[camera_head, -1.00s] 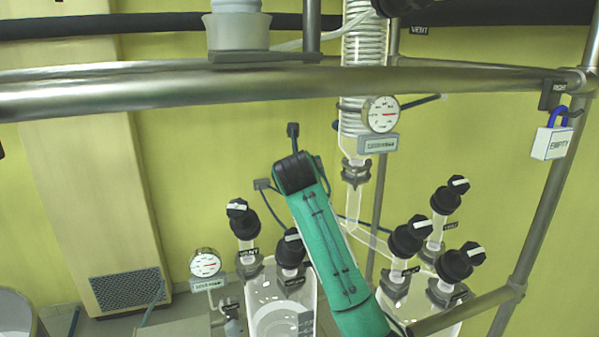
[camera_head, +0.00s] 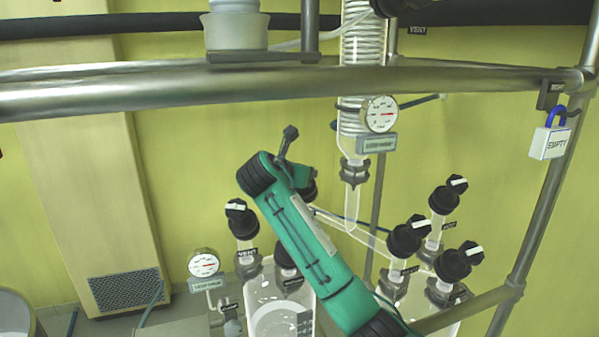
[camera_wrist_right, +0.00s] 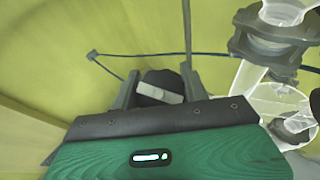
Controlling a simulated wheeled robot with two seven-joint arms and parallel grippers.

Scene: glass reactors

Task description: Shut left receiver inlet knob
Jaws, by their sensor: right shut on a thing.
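The left receiver (camera_head: 262,292) is a clear glass vessel low in the head view. Its vent knob (camera_head: 240,219), black with a white bar, stands free on the left neck. The inlet knob on its other neck (camera_head: 290,284) is mostly hidden behind my green right arm (camera_head: 305,240). In the wrist view, my right gripper (camera_wrist_right: 160,82) has one finger on each side of a black knob with a pale bar (camera_wrist_right: 158,93), and is shut on it. My left gripper is not in view.
Another receiver with several black knobs (camera_head: 406,238) stands to the right of my arm. A glass coil condenser (camera_head: 356,130) with a gauge (camera_head: 380,114) hangs above. A metal rail (camera_head: 200,86) crosses the upper view. A padlock tagged EMPTY (camera_head: 549,142) hangs at right.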

